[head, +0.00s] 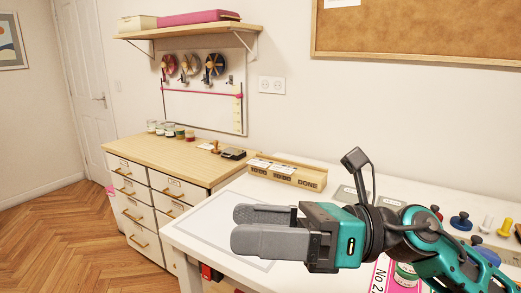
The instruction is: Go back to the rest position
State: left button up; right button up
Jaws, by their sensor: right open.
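My right gripper (262,229) reaches in from the lower right in the head view. Its two grey fingers point left over the white table (220,198), and it is open with nothing seen between the fingers. The teal wrist and arm run off the lower right edge. My left gripper is not in the head view.
A wooden tray (310,178) stands at the table's back left. Pegs, including a blue one (461,221), and a pink card (379,277) lie near my right arm. A drawer cabinet (135,205) stands left of the table. Open wooden floor (60,250) lies further left.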

jog(key=w+d+r+m+t+h, duration=0.1)
jog(key=w+d+m+t+h, duration=0.4)
jog(key=m+t, duration=1.6)
jog(key=w+d+f+m+g+h, duration=0.2)
jog(key=w+d+f+m+h, duration=0.2)
jog(key=d+f+m+h, duration=1)
jog(key=s+d+f+m+g, duration=0.1)
jog(key=s+f+m+g, duration=0.6)
jog(key=f+m, duration=0.35)
jog(key=s+f+m+g, duration=0.3)
jog(key=s+f+g, duration=0.6)
jog(key=s, duration=0.7)
jog(key=w+a+f+t+y, duration=0.1)
jog(key=w+a+f+t, duration=0.1)
jog(key=w+f+t, duration=0.6)
notch_tip(320, 180, down, 2)
jog(key=shift+n+y, duration=0.3)
jog(key=shift+n, duration=0.05)
